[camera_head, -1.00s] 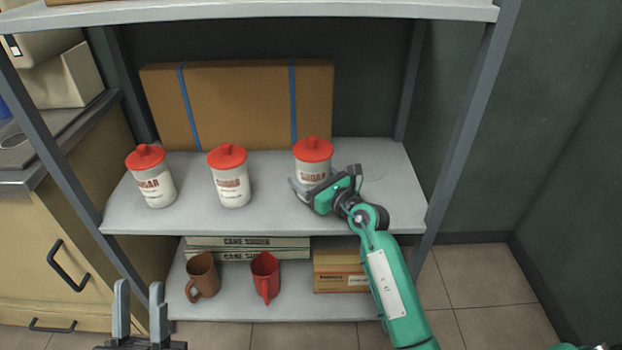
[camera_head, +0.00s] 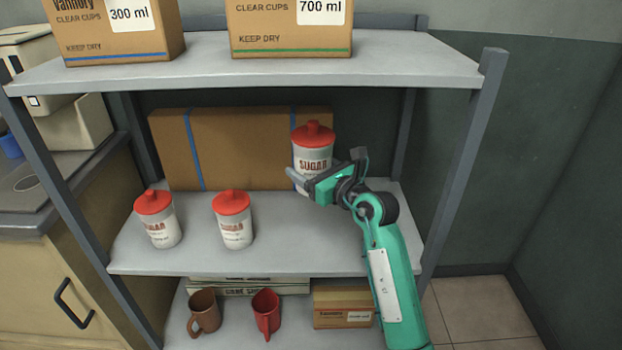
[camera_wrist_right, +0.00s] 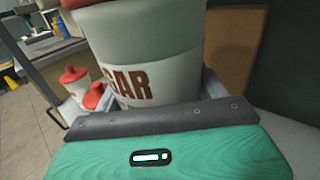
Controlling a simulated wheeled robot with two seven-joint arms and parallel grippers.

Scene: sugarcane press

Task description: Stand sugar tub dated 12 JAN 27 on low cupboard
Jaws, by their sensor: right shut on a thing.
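A white sugar tub with a red lid (camera_head: 313,148) is held upright above the middle shelf by my right gripper (camera_head: 304,183), which is shut around its lower body. In the right wrist view the held tub (camera_wrist_right: 145,60) fills the upper middle, showing "GAR"; its date is not readable. Two more such tubs, a left one (camera_head: 159,220) and a middle one (camera_head: 232,220), stand on the middle shelf (camera_head: 290,258). A beige low cupboard (camera_head: 85,262) with a grey worktop (camera_head: 28,207) stands at the left, partly hidden by the rack. My left gripper is not in view.
A cardboard box with blue straps (camera_head: 240,150) stands at the shelf's back. Boxes of cups (camera_head: 290,25) sit on the top shelf above. Rack posts (camera_head: 75,200) stand between shelf and cupboard. A brown mug (camera_head: 204,312) and red mug (camera_head: 266,312) are below.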

